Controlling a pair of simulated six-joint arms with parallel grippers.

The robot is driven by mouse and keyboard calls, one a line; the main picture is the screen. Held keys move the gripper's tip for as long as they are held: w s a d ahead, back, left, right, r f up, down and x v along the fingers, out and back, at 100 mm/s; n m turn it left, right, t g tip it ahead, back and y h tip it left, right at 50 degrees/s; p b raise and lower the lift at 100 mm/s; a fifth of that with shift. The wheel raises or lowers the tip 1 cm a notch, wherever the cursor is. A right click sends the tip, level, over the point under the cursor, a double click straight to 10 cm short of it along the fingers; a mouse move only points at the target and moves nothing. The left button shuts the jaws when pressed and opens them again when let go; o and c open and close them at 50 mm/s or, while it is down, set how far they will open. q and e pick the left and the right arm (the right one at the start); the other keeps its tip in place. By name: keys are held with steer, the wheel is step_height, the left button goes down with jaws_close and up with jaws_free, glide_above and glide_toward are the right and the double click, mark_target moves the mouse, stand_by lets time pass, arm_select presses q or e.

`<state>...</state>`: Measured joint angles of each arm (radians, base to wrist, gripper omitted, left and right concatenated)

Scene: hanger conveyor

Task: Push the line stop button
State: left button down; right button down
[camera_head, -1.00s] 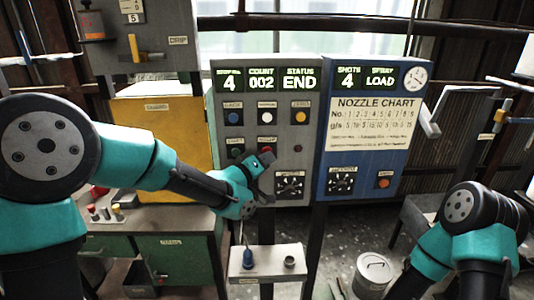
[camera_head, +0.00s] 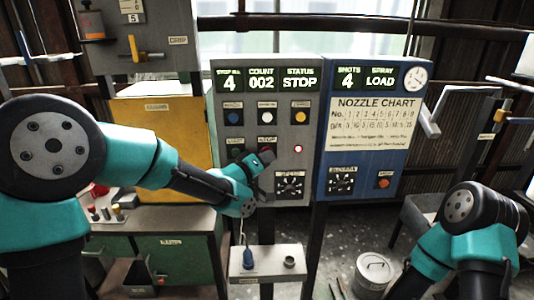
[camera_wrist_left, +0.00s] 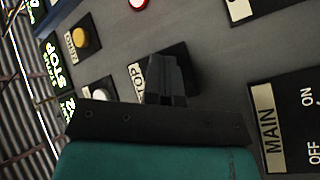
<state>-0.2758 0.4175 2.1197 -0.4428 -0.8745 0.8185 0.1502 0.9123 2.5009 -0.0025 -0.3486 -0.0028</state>
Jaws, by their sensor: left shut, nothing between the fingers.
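The grey control panel (camera_head: 282,120) stands in the middle of the head view, and its status display (camera_head: 299,82) reads STOP. My left gripper (camera_head: 267,156) is at the lower row of buttons, over the place of the red stop button, which is hidden behind it. In the left wrist view my shut, empty fingers (camera_wrist_left: 168,78) point at the panel beside a label (camera_wrist_left: 136,80) reading STOP, and cover the button there. A small indicator lamp (camera_head: 298,148) right of the gripper is lit red. My right arm shows at the lower right, its gripper outside the view.
Blue, white and yellow buttons (camera_head: 300,118) sit above my gripper, and a rotary dial (camera_head: 289,185) sits below it. A blue panel (camera_head: 374,130) adjoins on the right. A small shelf (camera_head: 268,262) with a blue-handled tool stands below.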

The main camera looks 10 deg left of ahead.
arm_select(q)
steer(key=shift+s, duration=0.1)
stand_by(0.3)
steer(key=shift+s+d, duration=0.1)
steer(key=shift+s, duration=0.35)
steer(key=shift+s+d, duration=0.15)
steer(key=shift+s, duration=0.8)
steer(key=shift+s+d, duration=0.2)
steer(key=shift+s, duration=0.75)
steer(key=shift+s+d, duration=0.15)
steer(key=shift+s, duration=0.8)
steer(key=s+a+f+g+y, duration=0.1)
steer(key=a+f+g+y, duration=0.15)
steer(key=f, duration=0.75)
steer(key=s+a+f+g+y, duration=0.15)
steer(key=a+f, duration=0.25)
steer(key=f, duration=0.6)
steer(key=s+a+f+g+y, duration=0.2)
steer(key=a+f, duration=0.1)
steer(key=f, duration=0.7)
steer(key=s+a+f+g, duration=0.2)
steer(key=s+f+g, duration=0.2)
steer(key=s+f, duration=0.5)
steer(key=s+a+f+g+y, duration=0.1)
steer(key=s+a+f+g, duration=0.2)
steer(key=s+f, duration=0.7)
steer(key=shift+a+m+g, duration=0.15)
steer(key=shift+m+g, duration=0.25)
steer(key=shift+g, duration=0.3)
